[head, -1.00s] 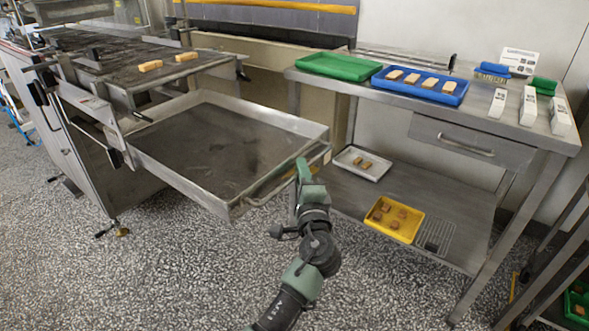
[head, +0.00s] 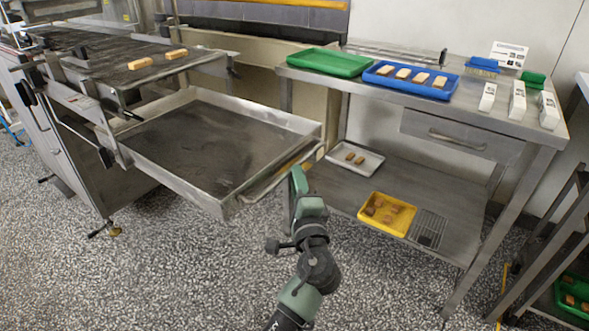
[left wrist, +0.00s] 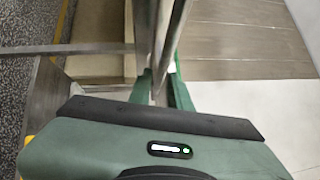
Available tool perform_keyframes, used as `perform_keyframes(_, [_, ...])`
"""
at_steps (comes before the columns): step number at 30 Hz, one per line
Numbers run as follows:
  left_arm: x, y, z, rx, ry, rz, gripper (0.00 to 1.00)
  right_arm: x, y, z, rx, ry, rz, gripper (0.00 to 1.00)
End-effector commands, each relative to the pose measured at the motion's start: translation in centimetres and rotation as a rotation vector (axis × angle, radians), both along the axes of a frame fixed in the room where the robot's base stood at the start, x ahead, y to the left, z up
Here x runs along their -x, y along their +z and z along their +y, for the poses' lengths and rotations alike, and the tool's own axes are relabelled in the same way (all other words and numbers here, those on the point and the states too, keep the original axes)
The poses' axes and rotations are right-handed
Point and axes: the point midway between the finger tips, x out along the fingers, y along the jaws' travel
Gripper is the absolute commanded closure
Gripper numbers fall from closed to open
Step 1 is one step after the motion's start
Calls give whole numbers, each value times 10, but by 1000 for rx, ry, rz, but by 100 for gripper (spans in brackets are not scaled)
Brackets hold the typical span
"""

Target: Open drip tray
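The drip tray (head: 142,158) is a wide, shallow metal tray with a dark, stained floor. It sticks far out from under the enrober's mesh (head: 110,62), with its handle bar (head: 262,187) along the front side. My left gripper (head: 297,180) is at the right part of that front side, close to the handle. In the left wrist view its green fingers (left wrist: 163,85) stand apart, with metal bar edges showing between them. I see no clear grip on the bar; whether the fingers touch it is unclear. My right gripper is not in view.
A steel table (head: 470,105) stands to the right, with a green tray (head: 330,70), a blue tray (head: 378,80) of bars and white cartons (head: 518,100). Its lower shelf holds a yellow tray (head: 364,207). The speckled floor before the drip tray is open.

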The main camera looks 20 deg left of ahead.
Motion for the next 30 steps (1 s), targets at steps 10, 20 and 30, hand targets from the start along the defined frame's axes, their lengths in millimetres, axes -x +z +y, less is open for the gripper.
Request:
perform_keyframes(10, [33, -5, -14, 1, 2, 0, 81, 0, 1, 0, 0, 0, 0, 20])
perform_keyframes(20, [33, -5, -14, 0, 1, 1, 81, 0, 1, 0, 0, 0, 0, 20])
perform_keyframes(30, [66, -63, 33, 271, 76, 99, 81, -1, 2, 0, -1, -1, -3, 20])
